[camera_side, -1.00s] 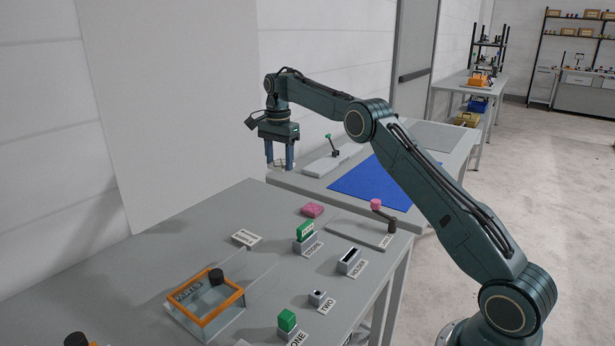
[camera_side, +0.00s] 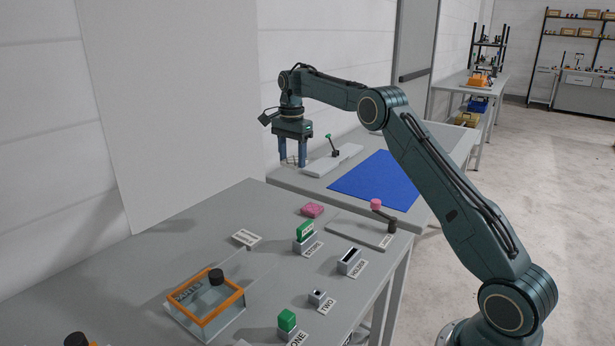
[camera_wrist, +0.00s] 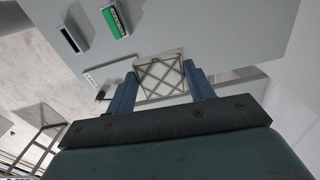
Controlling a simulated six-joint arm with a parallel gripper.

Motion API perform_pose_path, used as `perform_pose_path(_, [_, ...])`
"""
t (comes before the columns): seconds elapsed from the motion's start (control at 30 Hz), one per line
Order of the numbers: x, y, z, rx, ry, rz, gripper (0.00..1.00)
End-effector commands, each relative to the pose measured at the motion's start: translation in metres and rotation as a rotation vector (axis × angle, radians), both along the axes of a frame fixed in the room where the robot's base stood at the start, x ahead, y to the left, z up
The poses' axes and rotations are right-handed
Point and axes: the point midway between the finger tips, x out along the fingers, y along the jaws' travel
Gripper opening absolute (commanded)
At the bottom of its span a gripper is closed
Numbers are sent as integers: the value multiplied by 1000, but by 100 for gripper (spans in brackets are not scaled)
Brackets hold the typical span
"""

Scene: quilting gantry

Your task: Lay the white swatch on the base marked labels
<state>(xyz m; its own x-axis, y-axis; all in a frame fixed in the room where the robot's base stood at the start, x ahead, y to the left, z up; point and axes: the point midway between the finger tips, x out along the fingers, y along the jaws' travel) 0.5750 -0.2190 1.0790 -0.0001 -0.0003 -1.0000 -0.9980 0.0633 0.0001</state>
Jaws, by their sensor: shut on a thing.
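My gripper (camera_side: 292,164) hangs with its fingers down near the wall-side edge of the far table, left of the white plate with the green-knobbed lever. In the wrist view my gripper (camera_wrist: 162,85) is shut on a pale swatch (camera_wrist: 161,78) with crossing lattice lines. The swatch sits between the two blue fingers. In the side view it is small and mostly hidden by the fingers.
The near table holds an orange-rimmed clear box (camera_side: 205,300), a pink block (camera_side: 313,210), green blocks in grey holders (camera_side: 305,246), and a pink-knobbed lever (camera_side: 383,215). A blue cloth (camera_side: 375,180) lies flat on the far table beside a green-knobbed lever (camera_side: 332,146).

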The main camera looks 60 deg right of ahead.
Motion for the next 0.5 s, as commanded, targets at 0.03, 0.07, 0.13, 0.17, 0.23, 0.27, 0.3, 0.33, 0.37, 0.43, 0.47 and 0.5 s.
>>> perform_pose_path(0.03, [-8, -7, 2, 0, 0, -17, 32])
perform_pose_path(0.07, [-12, -11, 3, 0, 0, -28, 32])
perform_pose_path(0.13, [-23, -19, 5, 0, 0, -51, 32])
perform_pose_path(0.17, [-28, -23, 5, 0, 1, -62, 32])
perform_pose_path(0.23, [-40, -31, 7, 0, 0, -86, 32])
perform_pose_path(0.27, [-45, -35, 8, 0, 0, -97, 32])
perform_pose_path(0.3, [-52, -39, 8, 0, 0, -111, 32])
perform_pose_path(0.33, [-58, -42, 8, 0, 0, -122, 32])
perform_pose_path(0.37, [-64, -45, 9, 0, 0, -133, 32])
perform_pose_path(0.43, [-77, -52, 10, 0, 0, -157, 32])
perform_pose_path(0.47, [-83, -54, 10, 0, 0, -168, 32])
perform_pose_path(0.5, [-90, -58, 10, 0, -1, -183, 32])
